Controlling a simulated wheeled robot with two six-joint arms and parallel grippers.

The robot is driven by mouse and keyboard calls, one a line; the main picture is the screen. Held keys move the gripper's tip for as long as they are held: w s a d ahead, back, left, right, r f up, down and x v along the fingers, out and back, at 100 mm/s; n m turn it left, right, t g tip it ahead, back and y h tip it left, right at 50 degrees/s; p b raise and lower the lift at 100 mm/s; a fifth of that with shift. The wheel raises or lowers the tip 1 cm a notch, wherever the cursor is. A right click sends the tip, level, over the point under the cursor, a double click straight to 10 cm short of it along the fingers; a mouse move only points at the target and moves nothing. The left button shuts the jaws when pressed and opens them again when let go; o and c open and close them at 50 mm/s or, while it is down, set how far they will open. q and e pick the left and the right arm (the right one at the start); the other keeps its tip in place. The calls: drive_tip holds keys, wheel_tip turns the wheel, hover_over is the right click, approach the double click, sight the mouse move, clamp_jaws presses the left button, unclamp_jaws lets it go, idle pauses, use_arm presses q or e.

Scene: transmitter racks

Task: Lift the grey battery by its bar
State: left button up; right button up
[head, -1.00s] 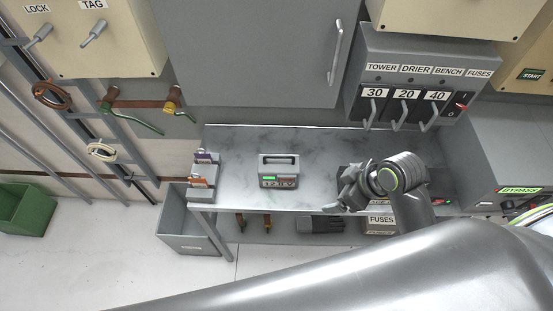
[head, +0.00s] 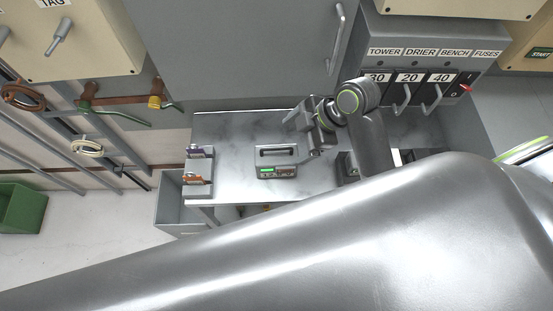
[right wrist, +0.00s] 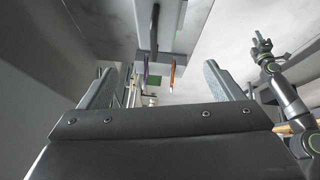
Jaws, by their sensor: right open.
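The grey battery (head: 289,172) stands upright on the bench, with its bar (head: 277,151) along the top and a lit green display on its front. In the right wrist view the battery (right wrist: 178,30) shows at the top, its dark bar seen between the finger lines. My right gripper (head: 304,133) is open and empty, up and to the right of the battery in the head view, apart from the bar. Its two fingers also show in the right wrist view (right wrist: 160,78). My left gripper (right wrist: 262,46) shows small at the right of that view; its jaws are unclear.
A grey bin (head: 170,205) stands below left. A switch panel (head: 420,70) with levers hangs behind right. My large arm link covers the lower foreground.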

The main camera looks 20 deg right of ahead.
sight(277, 149)
drive_tip(key=x, duration=0.5)
drive_tip(key=shift+f+p, duration=0.1)
drive_tip(key=shift+p, duration=0.25)
drive_tip(key=shift+w+p+x, duration=0.2)
drive_tip(key=shift+p+x, duration=0.6)
drive_tip(key=shift+x, duration=1.4)
use_arm(q)
drive_tip(key=shift+w+a+r, duration=0.1)
drive_tip(key=shift+w+r, duration=0.3)
drive_tip(key=shift+r, duration=0.25)
drive_tip(key=shift+w+a+r, duration=0.1)
drive_tip(key=shift+w+r, duration=0.25)
drive_tip(key=shift+r, duration=0.3)
use_arm(e)
drive_tip(key=shift+w+a+f, duration=0.1)
drive_tip(key=shift+w+f, duration=0.05)
drive_tip(key=shift+f, duration=0.5)
clamp_jaws()
drive_tip(key=shift+r, duration=0.1)
